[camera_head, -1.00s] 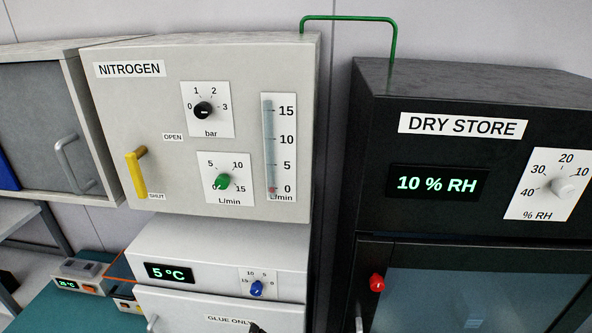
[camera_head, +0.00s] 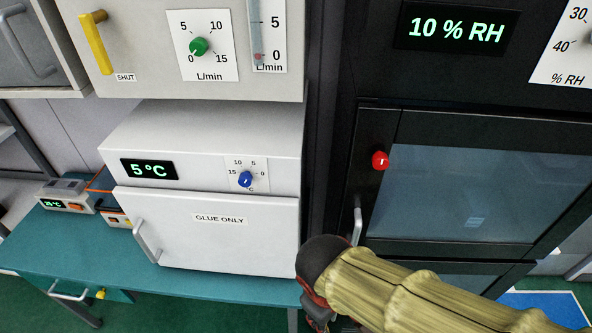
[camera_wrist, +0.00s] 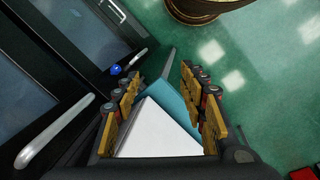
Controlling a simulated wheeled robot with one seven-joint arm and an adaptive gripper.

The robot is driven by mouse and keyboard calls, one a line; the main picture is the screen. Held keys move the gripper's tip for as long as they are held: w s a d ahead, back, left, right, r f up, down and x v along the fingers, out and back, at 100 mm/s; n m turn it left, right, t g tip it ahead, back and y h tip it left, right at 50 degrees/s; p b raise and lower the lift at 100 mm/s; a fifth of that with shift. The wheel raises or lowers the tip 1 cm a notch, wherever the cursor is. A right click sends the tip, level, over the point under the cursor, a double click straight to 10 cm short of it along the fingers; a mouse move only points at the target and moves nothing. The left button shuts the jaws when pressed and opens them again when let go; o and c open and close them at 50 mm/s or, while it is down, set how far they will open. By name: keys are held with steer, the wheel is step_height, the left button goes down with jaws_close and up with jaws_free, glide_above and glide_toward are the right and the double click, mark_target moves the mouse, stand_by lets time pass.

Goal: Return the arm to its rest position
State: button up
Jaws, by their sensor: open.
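My arm, in a yellowish padded sleeve, comes in from the lower right of the head view. My gripper (camera_head: 318,303) is at its end, in front of the gap between the glue fridge and the dry store, and is partly hidden by my own wrist. In the wrist view my gripper (camera_wrist: 168,105) shows two spread fingers with yellow-brown pads. They are open and I see nothing held. A white surface (camera_wrist: 160,135) and a teal one (camera_wrist: 180,95) show between and beyond the fingers.
The white "GLUE ONLY" fridge (camera_head: 215,240), its door shut, stands on a teal bench (camera_head: 60,245). The black dry store (camera_head: 375,130) stands right of it, with a red knob (camera_head: 380,160) and a door handle (camera_head: 357,220). Green floor (camera_wrist: 270,100) is open at the wrist view's right.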

steer(key=w+d+m+t+y+b, duration=0.1)
steer(key=d+m+t+b, duration=0.3)
steer(key=d+m+b, duration=0.4)
steer(key=w+d+b, duration=0.1)
steer(key=d+b, duration=0.2)
steer(key=shift+w+d+f+m+b, duration=0.25)
steer(key=shift+d+m+b, duration=0.05)
steer(key=shift+d+m, duration=0.1)
